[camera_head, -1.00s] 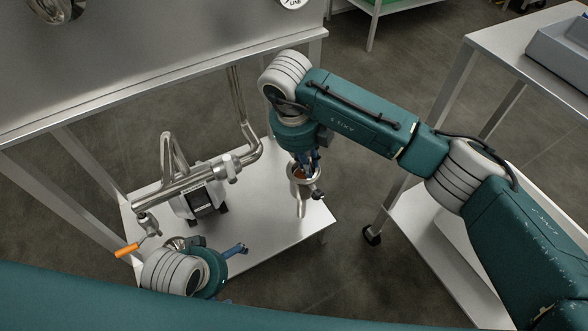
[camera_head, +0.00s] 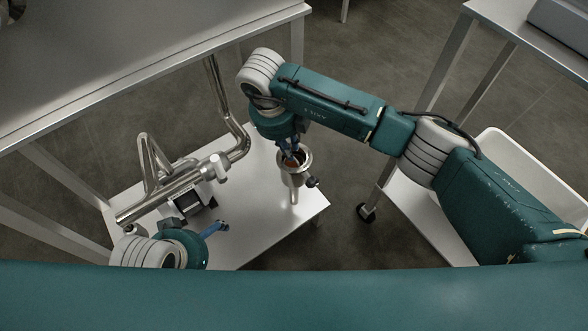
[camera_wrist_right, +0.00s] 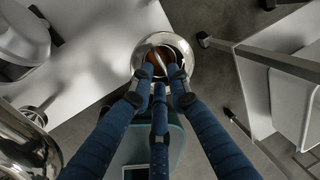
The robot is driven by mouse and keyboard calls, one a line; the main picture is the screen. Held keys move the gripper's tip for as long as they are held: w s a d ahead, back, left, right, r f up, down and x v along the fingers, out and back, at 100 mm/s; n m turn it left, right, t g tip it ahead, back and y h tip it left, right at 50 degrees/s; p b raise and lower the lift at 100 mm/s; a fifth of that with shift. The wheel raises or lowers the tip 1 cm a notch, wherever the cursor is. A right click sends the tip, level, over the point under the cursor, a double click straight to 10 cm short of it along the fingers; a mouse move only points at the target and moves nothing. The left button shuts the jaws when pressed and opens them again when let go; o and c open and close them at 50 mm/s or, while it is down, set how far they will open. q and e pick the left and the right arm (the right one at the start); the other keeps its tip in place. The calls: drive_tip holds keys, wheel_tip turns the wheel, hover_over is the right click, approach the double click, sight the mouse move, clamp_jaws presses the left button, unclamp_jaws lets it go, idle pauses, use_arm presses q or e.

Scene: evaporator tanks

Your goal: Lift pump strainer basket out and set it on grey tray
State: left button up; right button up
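The strainer housing (camera_head: 294,174) is a shiny round metal cup on the low white platform, with its top open. A brownish-orange basket interior (camera_wrist_right: 158,68) shows inside its rim in the right wrist view, with a thin metal loop across it. My right gripper (camera_head: 292,157) points down into the mouth of the housing. Its blue fingers (camera_wrist_right: 162,76) stand apart around the loop, and I see no firm grip. They hide part of the basket. My left gripper (camera_head: 217,228) is low over the platform's front left, away from the housing; its finger spacing is unclear. I cannot identify a grey tray with certainty.
Metal piping (camera_head: 175,190) and a pump body (camera_head: 190,203) stand left of the housing on the white platform (camera_head: 255,235). A large steel tank or tabletop (camera_head: 120,50) overhangs at upper left. At right are a wheeled cart with a pale tub (camera_head: 500,140) and a higher table with a grey box (camera_head: 560,25).

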hover_over(291, 166)
wheel_tip(291, 166, down, 4)
drive_tip(key=shift+w+f+b, duration=0.1)
drive_tip(key=shift+b, duration=0.25)
clamp_jaws()
use_arm(q)
drive_tip(key=shift+f, duration=0.45)
use_arm(e)
drive_tip(key=shift+r, duration=0.25)
drive_tip(key=shift+r, duration=0.55)
wheel_tip(291, 166, up, 11)
drive_tip(key=p, duration=0.2)
use_arm(q)
drive_tip(key=p+x, duration=0.1)
drive_tip(key=x, duration=0.5)
drive_tip(key=shift+s+f, duration=0.2)
use_arm(e)
drive_tip(key=s+d, duration=1)
drive_tip(key=s, duration=0.4)
drive_tip(key=shift+s+d+f, duration=0.2)
drive_tip(key=shift+s+d, duration=0.15)
drive_tip(key=shift+d, duration=0.05)
